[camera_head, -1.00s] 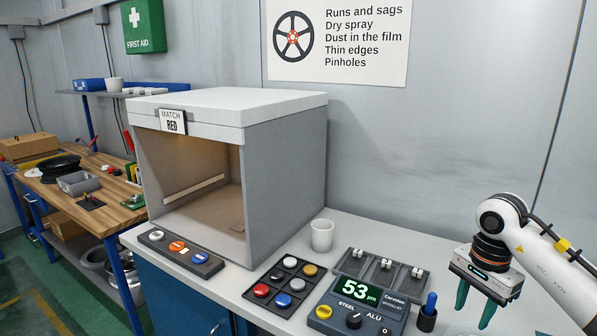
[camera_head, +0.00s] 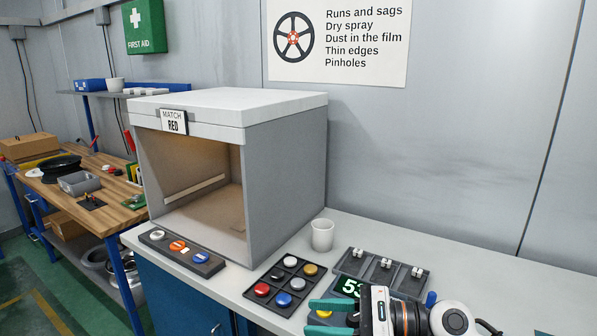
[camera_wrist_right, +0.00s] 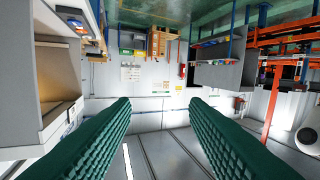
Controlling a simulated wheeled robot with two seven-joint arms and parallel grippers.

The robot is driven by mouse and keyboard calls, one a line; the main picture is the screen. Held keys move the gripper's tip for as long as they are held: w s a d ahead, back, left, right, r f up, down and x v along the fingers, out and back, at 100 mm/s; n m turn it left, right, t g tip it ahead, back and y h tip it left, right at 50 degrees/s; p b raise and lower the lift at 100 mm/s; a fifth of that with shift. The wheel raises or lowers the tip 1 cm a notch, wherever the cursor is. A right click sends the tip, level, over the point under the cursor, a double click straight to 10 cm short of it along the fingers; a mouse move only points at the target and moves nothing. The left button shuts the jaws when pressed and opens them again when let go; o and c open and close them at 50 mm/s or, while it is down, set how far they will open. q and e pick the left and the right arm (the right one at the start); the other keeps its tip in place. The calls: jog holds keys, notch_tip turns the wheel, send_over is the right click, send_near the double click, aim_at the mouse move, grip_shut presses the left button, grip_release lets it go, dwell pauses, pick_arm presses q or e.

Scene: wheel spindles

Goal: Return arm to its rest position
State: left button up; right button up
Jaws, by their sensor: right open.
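My right gripper (camera_head: 315,318) is at the bottom of the head view, with its green fingers pointing left. It covers part of the thickness gauge (camera_head: 349,287), so most of its display and knobs are hidden. In the right wrist view, the two green fingers (camera_wrist_right: 158,102) stand apart with nothing between them. The camera there looks out across the room, and the picture seems upside down or strongly turned. My left arm and gripper are not in view.
A light booth (camera_head: 285,185) marked MATCH RED stands on the counter. A tray with small white parts (camera_head: 352,265) is behind the gauge. The counter's back right is bare.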

jog(key=w+d+r+m+t+h, duration=0.1)
jog(key=d+r+m+t, duration=0.15)
jog(key=m+t, duration=0.7)
jog(key=w+d+r+m+t+h, duration=0.1)
jog(key=d+m+t+h, duration=0.15)
jog(key=m+t, duration=0.65)
jog(key=d+f+m+g+h, duration=0.1)
jog(key=d+f+m+h, duration=0.55)
jog(key=m, duration=0.95)
jog(key=s+d+f+m+g+h, duration=0.3)
jog(key=f+m+g+h, duration=0.1)
jog(key=f+m, duration=0.15)
jog(key=s+d+f+m+g+h, duration=0.3)
jog(key=s+f+m+h, duration=0.15)
jog(key=f, duration=0.25)
jog(key=s+a+f+m+g+y, duration=0.1)
jog(key=s+f+m+g, duration=0.3)
jog(key=s, duration=0.5)
jog(key=s+f+m+g+y, duration=0.1)
jog(key=s+f+m+g, duration=0.1)
jog(key=s+f+g, duration=0.55)
notch_tip(320, 180, down, 26)
jog(key=s, duration=0.3)
jog(key=s+d+f+g, duration=0.1)
jog(key=s+d+f, duration=0.1)
jog(key=s+f, duration=1.3)
jog(key=shift+s+d, duration=0.4)
